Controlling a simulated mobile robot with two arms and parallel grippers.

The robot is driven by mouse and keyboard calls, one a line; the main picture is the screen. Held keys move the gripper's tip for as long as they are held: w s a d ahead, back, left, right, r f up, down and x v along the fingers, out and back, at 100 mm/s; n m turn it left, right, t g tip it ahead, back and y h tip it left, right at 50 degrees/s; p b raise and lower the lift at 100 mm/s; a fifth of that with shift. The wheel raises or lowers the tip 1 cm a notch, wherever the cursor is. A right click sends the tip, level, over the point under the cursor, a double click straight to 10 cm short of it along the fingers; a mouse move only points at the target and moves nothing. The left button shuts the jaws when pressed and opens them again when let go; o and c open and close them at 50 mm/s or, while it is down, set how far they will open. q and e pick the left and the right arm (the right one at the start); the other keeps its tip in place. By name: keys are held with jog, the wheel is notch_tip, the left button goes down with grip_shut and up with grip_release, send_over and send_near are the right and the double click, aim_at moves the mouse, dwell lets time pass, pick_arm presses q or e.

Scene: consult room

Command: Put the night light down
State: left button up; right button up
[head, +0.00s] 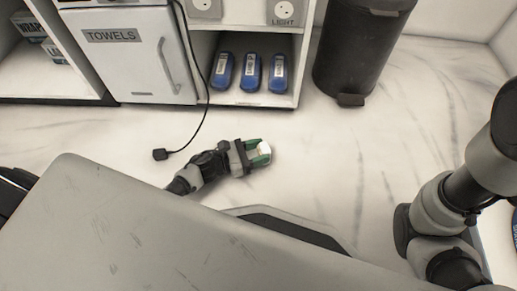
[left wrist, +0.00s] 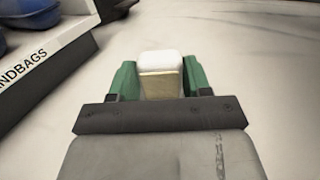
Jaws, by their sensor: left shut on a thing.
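The night light (head: 264,149) is a small white block with a yellowish-tan face, which shows in the left wrist view (left wrist: 161,78). My left gripper (head: 262,153) is shut on it, with one green finger on each side. In the head view the gripper is over the pale marbled floor, in front of the open shelf. I cannot tell whether the night light touches the floor. My right arm shows at the right edge of the head view, but its gripper is not visible.
A shelf (head: 250,101) holds several blue items (head: 250,72). A white TOWELS cabinet (head: 133,62) stands left of it, with a black cord and plug (head: 160,154) hanging to the floor. A dark bin (head: 358,50) stands right. Floor (head: 330,150) between is clear.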

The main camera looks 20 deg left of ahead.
pick_arm(q)
jog(key=shift+f, duration=0.15)
jog(key=o, duration=1)
